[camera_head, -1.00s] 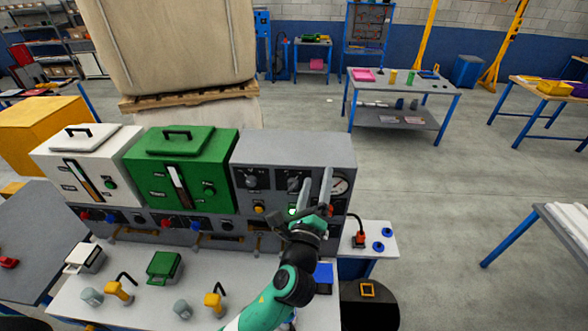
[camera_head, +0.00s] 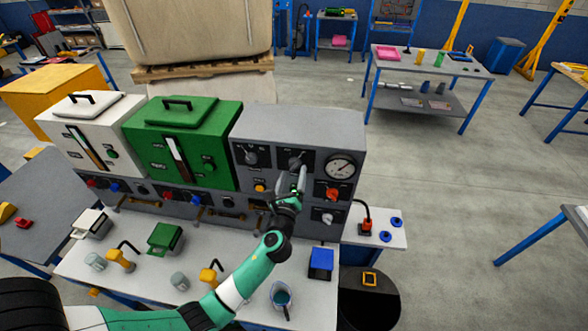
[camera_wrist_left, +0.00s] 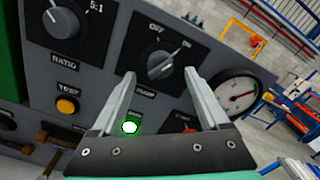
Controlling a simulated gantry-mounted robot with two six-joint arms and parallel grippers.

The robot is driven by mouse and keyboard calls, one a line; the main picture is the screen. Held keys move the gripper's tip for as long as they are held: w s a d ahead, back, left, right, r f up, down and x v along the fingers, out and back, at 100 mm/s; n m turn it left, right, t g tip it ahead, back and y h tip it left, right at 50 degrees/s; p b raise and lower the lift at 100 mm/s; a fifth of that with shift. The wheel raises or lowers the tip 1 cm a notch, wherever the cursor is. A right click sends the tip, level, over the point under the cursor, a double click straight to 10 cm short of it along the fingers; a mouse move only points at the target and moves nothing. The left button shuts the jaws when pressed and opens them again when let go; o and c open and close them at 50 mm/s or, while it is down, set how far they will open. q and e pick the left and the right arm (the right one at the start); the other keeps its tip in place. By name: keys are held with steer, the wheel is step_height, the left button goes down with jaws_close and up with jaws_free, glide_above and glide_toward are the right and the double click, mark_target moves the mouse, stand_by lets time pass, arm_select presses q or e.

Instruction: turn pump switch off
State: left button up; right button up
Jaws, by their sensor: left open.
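The pump switch (camera_head: 297,161) is a round knob on a black plate in the upper part of the grey panel (camera_head: 262,121). In the left wrist view the pump switch (camera_wrist_left: 163,65) has OFF and ON marks above it, and its pointer appears to lean up and right toward ON. My left gripper (camera_head: 292,183) is open and empty, just in front of and below the switch. In the left wrist view the fingers of my left gripper (camera_wrist_left: 160,95) stand apart on either side below the knob, with no clear contact. My right gripper is not in view.
A lit green lamp (camera_wrist_left: 129,127) is below the switch. The ratio knob (camera_head: 251,155) is left, the pressure gauge (camera_head: 341,167) right, and a red-orange knob (camera_head: 333,194) below the gauge. A yellow button (camera_head: 260,187) is nearby. Cups and handled tools stand on the bench in front.

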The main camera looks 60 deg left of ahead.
mark_target(294, 168)
arm_select(q)
steer(key=x, duration=0.3)
steer(key=shift+w+a, duration=0.1)
steer(key=shift+a, duration=0.05)
jaws_close()
